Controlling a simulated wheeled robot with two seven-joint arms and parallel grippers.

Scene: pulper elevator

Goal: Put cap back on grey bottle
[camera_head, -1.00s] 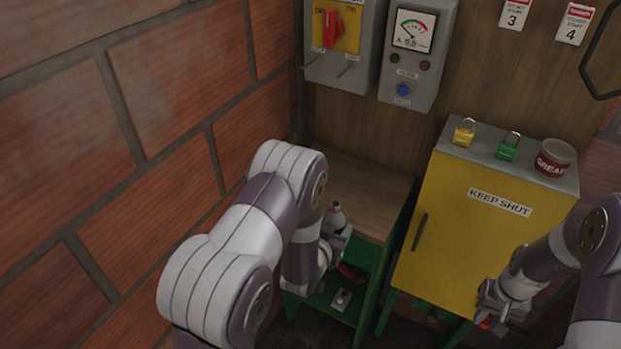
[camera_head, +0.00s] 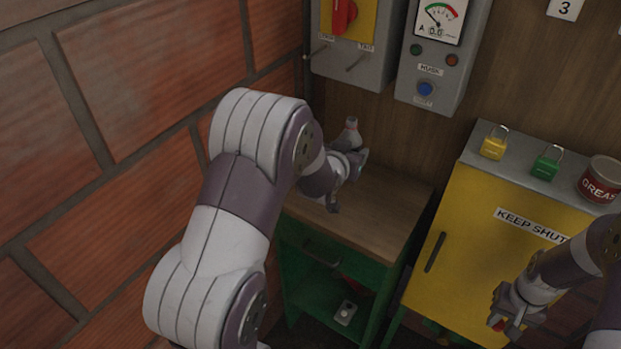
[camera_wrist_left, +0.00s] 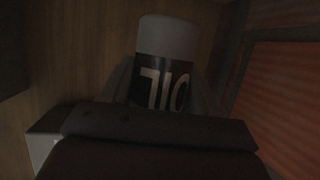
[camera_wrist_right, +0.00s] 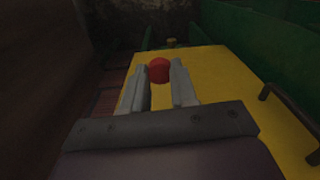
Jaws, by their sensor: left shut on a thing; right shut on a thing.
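The grey bottle (camera_head: 350,133) is held by my left gripper (camera_head: 352,158), above the back of the wooden bench top. Its narrow neck points up in the head view. In the left wrist view the bottle (camera_wrist_left: 166,42) sits between the fingers, its dark OIL label upside down. My right gripper (camera_head: 500,312) is low in front of the yellow cabinet. It is shut on a small red cap (camera_head: 498,325), which also shows between the fingertips in the right wrist view (camera_wrist_right: 159,70). The bottle and the cap are far apart.
The wooden bench top (camera_head: 385,215) on a green frame looks clear. The yellow cabinet (camera_head: 470,250) carries a yellow padlock (camera_head: 493,148), a green padlock (camera_head: 546,167) and a grease tin (camera_head: 600,182). A brick wall (camera_head: 140,80) stands at left. Grey switch boxes (camera_head: 398,72) hang behind.

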